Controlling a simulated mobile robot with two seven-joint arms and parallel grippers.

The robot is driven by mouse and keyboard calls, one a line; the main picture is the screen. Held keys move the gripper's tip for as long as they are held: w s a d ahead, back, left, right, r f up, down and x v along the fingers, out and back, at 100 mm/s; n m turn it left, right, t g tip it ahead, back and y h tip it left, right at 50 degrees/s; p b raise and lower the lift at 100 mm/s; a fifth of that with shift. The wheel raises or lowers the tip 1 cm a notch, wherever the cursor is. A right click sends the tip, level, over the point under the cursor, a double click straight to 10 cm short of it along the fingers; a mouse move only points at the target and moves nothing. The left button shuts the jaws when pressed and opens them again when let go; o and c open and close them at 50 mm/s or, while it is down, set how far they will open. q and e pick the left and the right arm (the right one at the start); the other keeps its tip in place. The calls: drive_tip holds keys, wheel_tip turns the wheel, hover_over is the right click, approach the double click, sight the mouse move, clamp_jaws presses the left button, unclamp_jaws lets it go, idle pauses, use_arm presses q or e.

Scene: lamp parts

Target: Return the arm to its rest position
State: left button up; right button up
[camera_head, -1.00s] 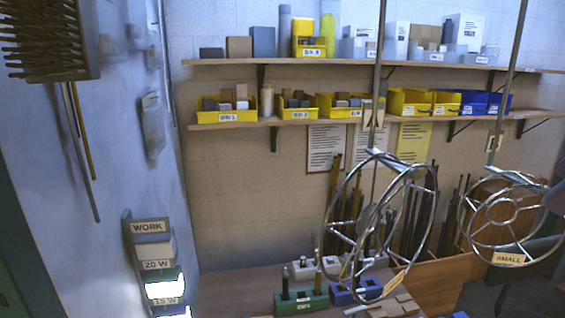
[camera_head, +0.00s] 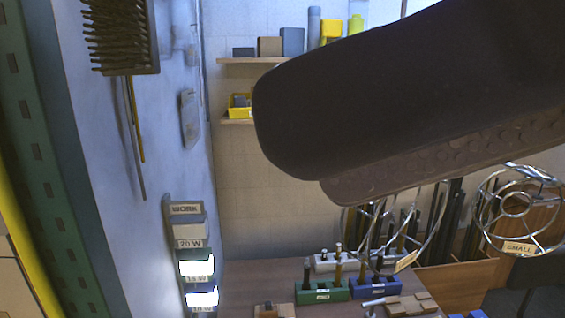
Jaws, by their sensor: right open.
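My right gripper (camera_head: 300,150) shows very large and dark, close to the camera, coming in from the upper right. Its jaws are open and nothing shows held in them. It hides much of the shelves and the upper part of the wire lamp frames behind it. One round wire frame (camera_head: 516,205) with a tag reading SMALL hangs at the right. Another wire frame (camera_head: 432,240) is partly hidden below the gripper. My left gripper is not in view.
A wooden bench (camera_head: 250,285) at the bottom holds a green block (camera_head: 322,291) and a blue block (camera_head: 376,287) with upright pieces. Lit bulb-test boxes (camera_head: 196,268) line the left wall. A brush (camera_head: 122,35) hangs upper left.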

drive_tip(key=w+d+r+m+t+y, duration=0.2)
drive_tip(key=w+d+r+m+t, duration=0.55)
drive_tip(key=m+t, duration=0.75)
drive_tip(key=w+d+f+m+h, duration=0.3)
drive_tip(key=d+f+m+h, duration=0.3)
drive_tip(key=m+h, duration=0.15)
drive_tip(key=w+d+f+m+h, duration=0.3)
drive_tip(key=d+f+m+h, duration=0.35)
drive_tip(key=m, duration=0.25)
drive_tip(key=s+d+f+m+g+h, duration=0.2)
drive_tip(key=s+d+f+g+h, duration=0.1)
drive_tip(key=s+d+f+g, duration=0.4)
drive_tip(key=s+d+f+m+g+h, duration=0.3)
drive_tip(key=s+d+f+g+h, duration=0.15)
drive_tip(key=s+f, duration=0.5)
drive_tip(key=s+a+f+m+g+y, duration=0.1)
drive_tip(key=a+f+m+y, duration=0.1)
drive_tip(key=a, duration=0.6)
drive_tip(key=s+a+f+m+g+y, duration=0.1)
drive_tip(key=a+m+y, duration=0.3)
drive_tip(key=a, duration=0.4)
drive_tip(key=shift+s+a+f, duration=0.3)
drive_tip(key=shift+s+f, duration=0.05)
drive_tip(key=shift+f, duration=0.55)
